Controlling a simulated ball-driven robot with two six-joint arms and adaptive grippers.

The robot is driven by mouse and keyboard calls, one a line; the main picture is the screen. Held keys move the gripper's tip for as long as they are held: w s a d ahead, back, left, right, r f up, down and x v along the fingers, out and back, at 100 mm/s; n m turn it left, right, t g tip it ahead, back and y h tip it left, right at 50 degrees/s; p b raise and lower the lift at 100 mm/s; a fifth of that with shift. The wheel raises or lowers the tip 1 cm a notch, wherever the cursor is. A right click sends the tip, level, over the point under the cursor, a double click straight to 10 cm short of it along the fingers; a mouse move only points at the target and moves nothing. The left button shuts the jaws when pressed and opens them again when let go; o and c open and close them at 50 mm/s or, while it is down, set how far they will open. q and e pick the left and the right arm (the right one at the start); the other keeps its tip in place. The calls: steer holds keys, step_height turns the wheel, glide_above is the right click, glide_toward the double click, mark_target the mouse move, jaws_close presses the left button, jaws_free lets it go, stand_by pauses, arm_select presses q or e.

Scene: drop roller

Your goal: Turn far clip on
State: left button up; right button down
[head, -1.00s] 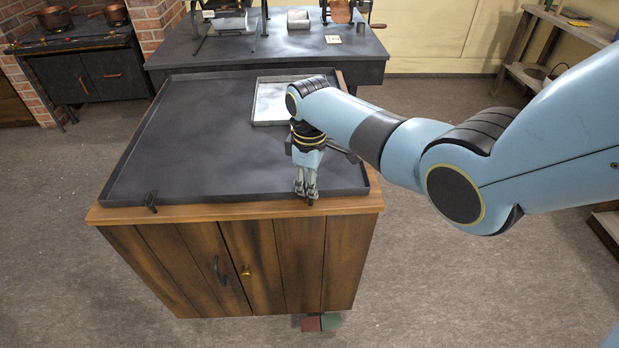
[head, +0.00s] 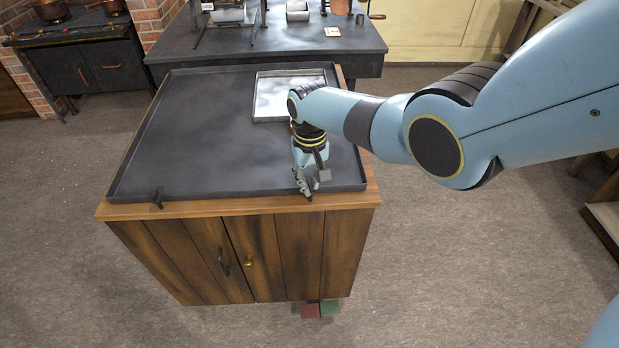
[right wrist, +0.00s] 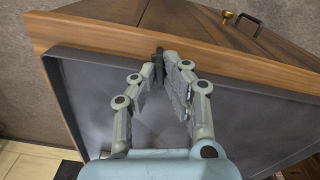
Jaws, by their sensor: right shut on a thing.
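A dark clip (right wrist: 158,66) sits on the rim of the dark tray (right wrist: 66,90) and shows between my right fingertips in the right wrist view. My right gripper (head: 308,190) is at the tray's front rim, near its right corner, and it also shows in the right wrist view (right wrist: 160,70). It is shut on this clip, and its fingers mostly hide the clip in the head view. Another dark clip (head: 157,198) stands on the front rim near the left corner, apart from the gripper. My left gripper is out of view.
The tray lies on a wooden cabinet (head: 275,258) with a black handle and a brass knob. A bright shallow pan (head: 271,98) lies at the tray's back right. A dark bench (head: 270,50) stands behind. A red block (head: 310,311) and a green block (head: 330,308) show below the cabinet.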

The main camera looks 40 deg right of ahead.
mark_target(310, 184)
steer(key=shift+m, duration=1.3)
steer(key=shift+m+p, duration=0.3)
steer(key=c, duration=1.4)
jaws_free()
steer(key=shift+c, duration=0.2)
step_height(310, 184, up, 12)
